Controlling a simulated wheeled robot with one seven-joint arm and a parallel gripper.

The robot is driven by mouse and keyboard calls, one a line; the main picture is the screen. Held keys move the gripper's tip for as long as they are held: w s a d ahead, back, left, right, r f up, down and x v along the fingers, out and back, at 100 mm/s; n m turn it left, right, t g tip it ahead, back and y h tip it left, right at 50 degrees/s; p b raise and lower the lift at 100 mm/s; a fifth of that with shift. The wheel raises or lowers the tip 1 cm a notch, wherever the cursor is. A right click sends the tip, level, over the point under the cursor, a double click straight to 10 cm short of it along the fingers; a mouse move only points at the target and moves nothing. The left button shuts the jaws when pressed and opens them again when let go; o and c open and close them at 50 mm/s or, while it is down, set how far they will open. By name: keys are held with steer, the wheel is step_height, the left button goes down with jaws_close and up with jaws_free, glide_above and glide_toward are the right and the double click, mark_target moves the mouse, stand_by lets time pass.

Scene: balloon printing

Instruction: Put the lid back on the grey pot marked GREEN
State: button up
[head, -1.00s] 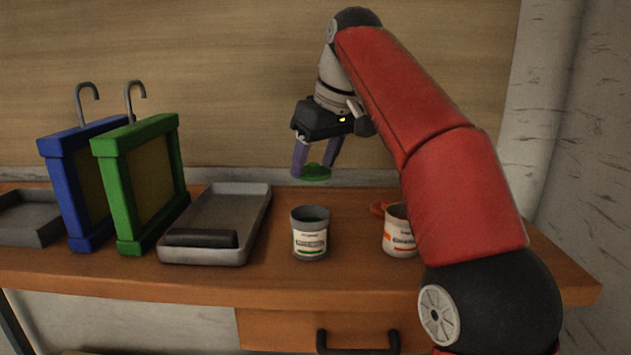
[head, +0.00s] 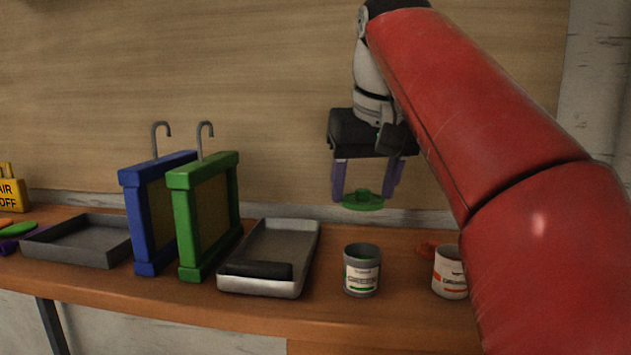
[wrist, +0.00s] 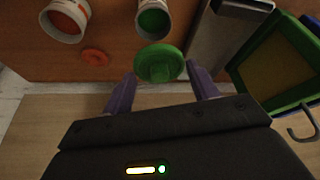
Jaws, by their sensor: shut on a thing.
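The grey pot (head: 361,279) with a green-striped label stands upright and uncovered on the bench, with green inside; it also shows in the wrist view (wrist: 153,20). The green lid (head: 363,203) hangs between the fingertips of my gripper (head: 366,192), above and behind the pot. In the wrist view the lid (wrist: 158,64) is a green disc with a raised knob, between the purple fingers (wrist: 160,85). My gripper is shut on the lid. The lid is apart from the pot.
A pot with an orange label (head: 449,276) stands to the right, partly behind my arm, with an orange lid (head: 427,248) lying near it. Green (head: 207,221) and blue (head: 143,221) frames stand further left.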

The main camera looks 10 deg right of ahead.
steer(key=shift+s+f, duration=0.15)
steer(key=shift+s, duration=0.25)
steer(key=shift+f, duration=0.6)
steer(key=shift+f+b, duration=1.7)
steer(key=shift+f, duration=0.75)
steer(key=shift+p, duration=0.35)
steer(key=shift+f, duration=0.15)
steer(key=o, duration=1.4)
steer(key=shift+c, duration=0.2)
